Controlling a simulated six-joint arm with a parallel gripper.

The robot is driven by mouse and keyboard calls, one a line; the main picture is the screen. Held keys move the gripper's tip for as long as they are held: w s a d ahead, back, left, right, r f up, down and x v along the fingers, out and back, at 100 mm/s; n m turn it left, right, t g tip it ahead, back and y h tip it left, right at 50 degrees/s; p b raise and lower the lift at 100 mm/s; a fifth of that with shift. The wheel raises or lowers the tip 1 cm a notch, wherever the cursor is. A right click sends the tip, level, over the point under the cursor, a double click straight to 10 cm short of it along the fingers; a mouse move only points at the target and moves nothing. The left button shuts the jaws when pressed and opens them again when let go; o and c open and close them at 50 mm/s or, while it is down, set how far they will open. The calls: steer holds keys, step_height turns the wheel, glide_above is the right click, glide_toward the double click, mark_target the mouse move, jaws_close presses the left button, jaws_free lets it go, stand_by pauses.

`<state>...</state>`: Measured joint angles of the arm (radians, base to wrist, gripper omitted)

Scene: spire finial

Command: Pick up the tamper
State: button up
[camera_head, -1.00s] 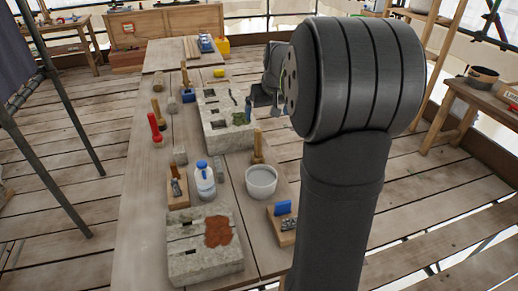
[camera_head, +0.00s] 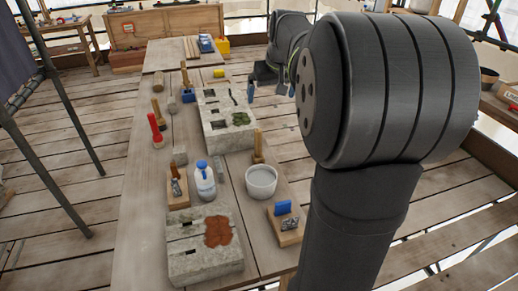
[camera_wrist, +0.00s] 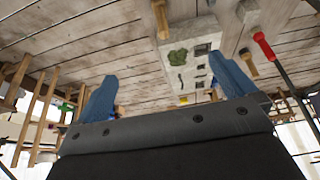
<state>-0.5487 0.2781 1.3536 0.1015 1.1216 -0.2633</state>
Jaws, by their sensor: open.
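Which tool is the tamper is not certain; the likeliest is an upright wooden-handled tool (camera_head: 185,77) with a blue part at its foot, on the bench left of the far stone block (camera_head: 222,138). My gripper (camera_head: 271,91) is open and empty, raised to the right of the far block, clear of the bench. Its blue fingers (camera_wrist: 168,88) are spread in the wrist view, with the block (camera_wrist: 180,75) beyond them.

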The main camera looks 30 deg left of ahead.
steer(key=shift+v, duration=0.95)
steer(key=c, duration=1.1)
steer(key=shift+o, duration=0.2)
steer(key=shift+f, duration=0.1)
steer(key=n+g+h, duration=0.3)
steer(key=n, duration=0.6)
glide_above(257, 130)
step_height(257, 130, down, 9)
step_height(257, 130, down, 13)
steer(key=shift+w+r, duration=0.1)
steer(key=shift+r, duration=0.1)
steer(key=shift+w+d+f, duration=0.15)
steer(key=shift+f, duration=2.55)
steer(key=shift+c, duration=0.2)
